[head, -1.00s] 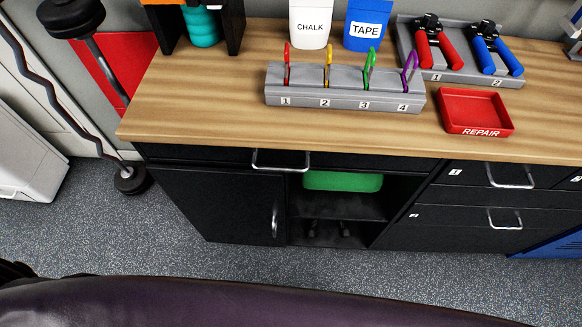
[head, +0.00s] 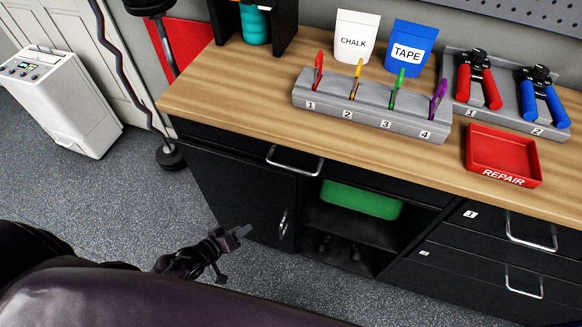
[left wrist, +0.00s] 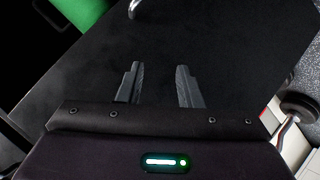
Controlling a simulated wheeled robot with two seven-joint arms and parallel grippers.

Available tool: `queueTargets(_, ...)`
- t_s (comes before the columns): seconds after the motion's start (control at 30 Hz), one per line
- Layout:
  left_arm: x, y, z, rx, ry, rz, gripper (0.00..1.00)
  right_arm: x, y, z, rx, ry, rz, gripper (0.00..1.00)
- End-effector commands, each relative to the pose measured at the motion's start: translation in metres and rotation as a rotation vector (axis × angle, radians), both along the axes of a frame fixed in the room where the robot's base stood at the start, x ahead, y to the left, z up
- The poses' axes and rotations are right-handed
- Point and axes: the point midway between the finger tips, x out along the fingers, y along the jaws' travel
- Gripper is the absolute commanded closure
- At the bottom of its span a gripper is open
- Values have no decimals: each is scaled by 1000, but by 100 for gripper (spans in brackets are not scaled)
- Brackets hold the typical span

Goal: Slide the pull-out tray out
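The pull-out tray (head: 335,178) is a thin black front just under the wooden worktop, with a silver bar handle (head: 293,163). It looks flush with the cabinet. My left gripper (head: 241,231) is low in front of the black cabinet door, below and left of that handle and apart from it. In the left wrist view its two fingers (left wrist: 158,70) are spread and empty, with a dark panel beyond. A bit of silver metal (left wrist: 134,9) shows at the top edge there; I cannot tell which handle it is. My right gripper is not in view.
A cabinet door (head: 235,195) with a vertical handle (head: 283,224) is below the tray. Beside it an open compartment holds a green bin (head: 360,200). Drawers (head: 500,235) are at right. A hook rack (head: 370,105) and a red REPAIR tray (head: 502,155) stand on the worktop (head: 230,85).

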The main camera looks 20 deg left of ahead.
Motion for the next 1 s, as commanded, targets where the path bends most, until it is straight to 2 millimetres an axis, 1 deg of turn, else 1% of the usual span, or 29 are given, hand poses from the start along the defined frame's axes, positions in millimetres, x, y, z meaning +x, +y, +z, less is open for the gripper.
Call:
queueTargets(0.03,18,-2,34,-89,-63,-8,68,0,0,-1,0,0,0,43)
queueTargets(0.07,26,-6,54,-155,-95,-15,68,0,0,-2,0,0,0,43)
queueTargets(0.1,36,-14,85,-253,-136,-34,68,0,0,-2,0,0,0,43)
queueTargets(0.17,46,-26,132,-405,-183,-80,68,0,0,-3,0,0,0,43)
queueTargets(0.2,48,-36,162,-504,-200,-119,68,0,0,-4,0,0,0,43)
queueTargets(0.3,46,-57,220,-701,-209,-215,68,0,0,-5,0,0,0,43)
queueTargets(0.4,40,-71,253,-818,-193,-279,68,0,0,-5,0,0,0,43)
queueTargets(0.47,38,-76,263,-853,-184,-302,68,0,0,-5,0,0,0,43)
queueTargets(0.53,40,-80,269,-871,-180,-311,68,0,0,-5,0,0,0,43)
queueTargets(0.67,52,-93,272,-874,-184,-312,68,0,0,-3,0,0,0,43)
queueTargets(0.9,78,-120,276,-872,-182,-309,68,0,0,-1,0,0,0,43)
queueTargets(1.0,85,-128,277,-870,-182,-309,68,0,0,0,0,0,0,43)
